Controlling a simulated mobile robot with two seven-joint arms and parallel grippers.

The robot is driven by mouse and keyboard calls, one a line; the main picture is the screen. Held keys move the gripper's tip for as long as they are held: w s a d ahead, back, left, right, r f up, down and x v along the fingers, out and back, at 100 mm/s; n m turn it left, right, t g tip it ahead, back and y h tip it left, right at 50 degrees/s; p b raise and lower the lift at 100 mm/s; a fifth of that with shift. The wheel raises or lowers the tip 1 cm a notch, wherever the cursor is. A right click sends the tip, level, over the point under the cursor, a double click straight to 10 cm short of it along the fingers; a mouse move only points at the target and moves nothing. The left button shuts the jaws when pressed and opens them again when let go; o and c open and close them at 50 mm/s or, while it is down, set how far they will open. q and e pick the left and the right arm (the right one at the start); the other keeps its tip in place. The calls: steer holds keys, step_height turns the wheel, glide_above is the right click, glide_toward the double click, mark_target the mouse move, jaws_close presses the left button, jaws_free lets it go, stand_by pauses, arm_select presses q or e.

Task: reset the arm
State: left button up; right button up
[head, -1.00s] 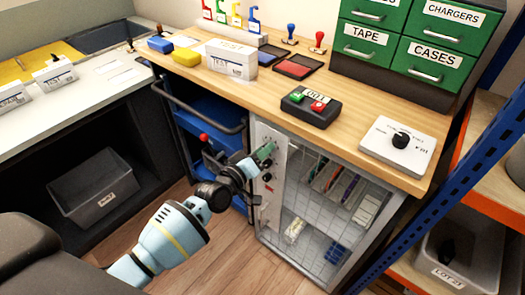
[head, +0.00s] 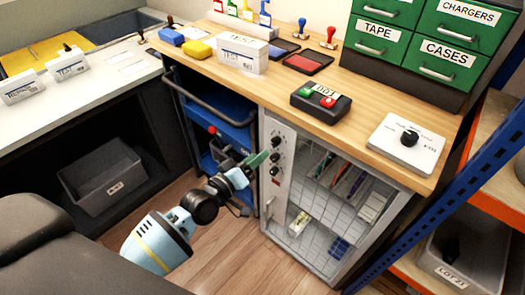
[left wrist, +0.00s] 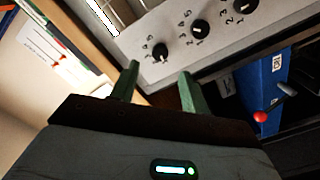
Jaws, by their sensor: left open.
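My left gripper (head: 254,160) is in front of the grey cabinet under the wooden bench, close to the cabinet's panel of black knobs (head: 276,156). In the left wrist view its two green fingers (left wrist: 158,85) stand apart with nothing between them. The knobs, with number marks around them, show just beyond the fingertips, and the nearest knob (left wrist: 160,52) lies ahead of the gap. I cannot tell whether a finger touches the panel. My right gripper is not in view.
A blue cart (head: 220,125) with a red ball-topped lever (head: 212,130) stands left of the cabinet. The bench (head: 375,95) holds a button box (head: 321,103) and a white dial box (head: 408,143). A blue rack post (head: 440,190) stands at right. Wooden floor (head: 215,255) lies below.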

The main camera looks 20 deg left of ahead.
arm_select(q)
steer(key=shift+s+a, duration=0.15)
steer(key=shift+s, duration=0.25)
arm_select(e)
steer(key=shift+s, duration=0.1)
arm_select(q)
steer(key=s+f+m+g+y+p, duration=0.1)
steer(key=s+f+m+g+p, duration=0.1)
steer(key=s, duration=1)
steer(key=s+f+m+g+y+p, duration=0.1)
steer(key=s+f+m+g+p, duration=0.2)
steer(key=s, duration=1)
steer(key=s+f+m+g+y+p, duration=0.1)
steer(key=s+f+m+g+p, duration=0.1)
steer(key=s, duration=1.1)
step_height(320, 180, down, 3)
steer(key=shift+s+d+r+g+y+p, duration=0.15)
steer(key=shift+d+g+y+p, duration=0.3)
steer(key=shift+p, duration=0.6)
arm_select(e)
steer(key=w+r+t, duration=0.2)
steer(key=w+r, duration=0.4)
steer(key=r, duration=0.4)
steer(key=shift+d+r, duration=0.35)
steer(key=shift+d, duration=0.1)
arm_select(q)
steer(key=shift+a, duration=0.1)
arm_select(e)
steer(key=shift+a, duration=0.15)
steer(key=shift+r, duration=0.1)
